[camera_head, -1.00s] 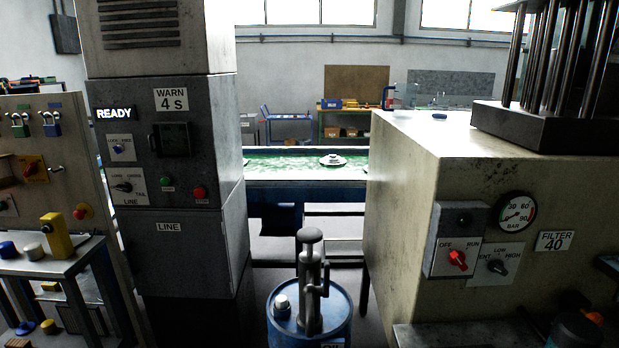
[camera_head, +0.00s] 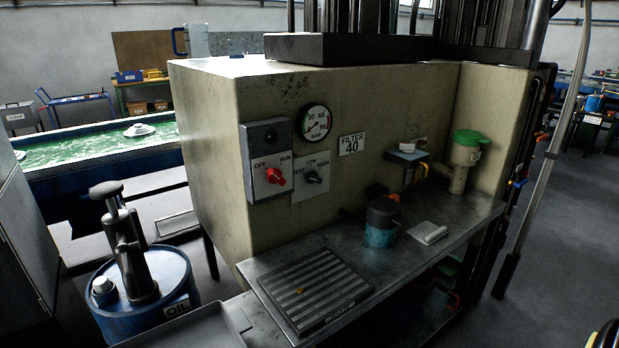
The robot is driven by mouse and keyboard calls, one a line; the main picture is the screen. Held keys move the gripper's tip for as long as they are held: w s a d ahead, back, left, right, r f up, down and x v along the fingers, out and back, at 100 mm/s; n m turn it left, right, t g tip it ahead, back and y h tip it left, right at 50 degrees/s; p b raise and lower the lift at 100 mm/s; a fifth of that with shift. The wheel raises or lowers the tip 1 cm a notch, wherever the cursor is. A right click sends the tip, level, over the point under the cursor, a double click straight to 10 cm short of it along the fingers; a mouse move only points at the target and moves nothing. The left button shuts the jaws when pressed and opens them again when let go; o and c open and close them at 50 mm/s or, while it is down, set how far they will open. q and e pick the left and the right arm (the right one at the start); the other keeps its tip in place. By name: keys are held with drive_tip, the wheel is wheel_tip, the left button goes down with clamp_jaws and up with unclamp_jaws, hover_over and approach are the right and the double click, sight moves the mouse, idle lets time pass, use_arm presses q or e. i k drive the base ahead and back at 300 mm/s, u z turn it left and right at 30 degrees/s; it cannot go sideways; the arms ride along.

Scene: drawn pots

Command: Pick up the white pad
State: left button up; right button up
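A small white pad (camera_head: 428,233) lies flat on the grey metal shelf in front of the beige machine, right of the middle of the view. It is just right of a dark-capped jar with a teal lower part (camera_head: 381,224), with a small gap between them. Neither of my grippers shows clearly in the head view. A dark rounded shape at the bottom right corner is too cut off to identify.
The shelf (camera_head: 468,218) also holds a ribbed grey tray (camera_head: 315,291) at its left. A green-topped filter (camera_head: 465,158) stands behind the pad. A blue oil drum with a pump (camera_head: 150,290) stands at the left.

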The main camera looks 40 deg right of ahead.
sight(427, 233)
drive_tip(key=z, duration=2.95)
drive_tip(key=i, duration=4.45)
drive_tip(key=u, duration=3.8)
